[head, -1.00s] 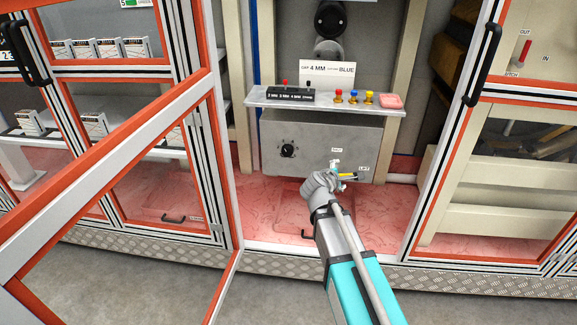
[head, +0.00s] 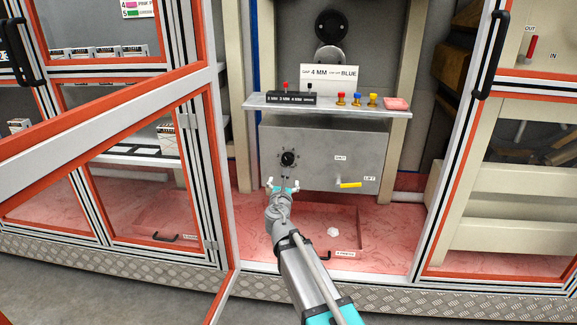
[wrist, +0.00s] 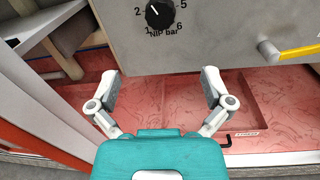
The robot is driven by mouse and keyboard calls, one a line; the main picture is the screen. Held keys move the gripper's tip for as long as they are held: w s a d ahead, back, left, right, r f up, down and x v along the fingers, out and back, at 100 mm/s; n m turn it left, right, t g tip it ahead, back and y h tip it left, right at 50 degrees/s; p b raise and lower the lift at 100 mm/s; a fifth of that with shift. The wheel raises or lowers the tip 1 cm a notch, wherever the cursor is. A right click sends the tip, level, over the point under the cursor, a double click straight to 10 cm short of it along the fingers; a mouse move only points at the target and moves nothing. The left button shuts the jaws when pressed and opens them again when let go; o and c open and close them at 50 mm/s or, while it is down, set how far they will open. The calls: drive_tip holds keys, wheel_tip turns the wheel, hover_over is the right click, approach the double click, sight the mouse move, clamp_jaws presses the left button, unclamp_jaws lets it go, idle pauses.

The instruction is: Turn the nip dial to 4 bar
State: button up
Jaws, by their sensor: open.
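The nip dial (head: 288,158) is a round black knob on the left of the grey panel (head: 325,140). In the wrist view the dial (wrist: 159,15) shows at the top edge, with the numbers 1, 2, 5 and 6 and the words "Nip bar" around it; the top of its scale is cut off. A pale mark on the knob seems to point up and left, but its exact reading is unclear. My gripper (head: 283,185) is open and empty, just below the dial and apart from it. Its two spread fingers (wrist: 213,88) show in the wrist view.
A yellow lever (head: 350,185) lies roughly level at the panel's lower right, near SHUT and LIFT labels. A shelf (head: 258,104) above carries a black block, several coloured knobs and a pink block. An orange-edged door (head: 222,160) stands open at the left. A pink floor lies below.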

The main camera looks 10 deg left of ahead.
sight(288, 162)
drive_tip(key=shift+w, duration=0.15)
drive_tip(key=w, duration=1.3)
drive_tip(key=shift+w+a, duration=0.15)
drive_tip(key=shift+w, duration=0.1)
drive_tip(key=shift+c, duration=0.3)
drive_tip(key=c, duration=1.1)
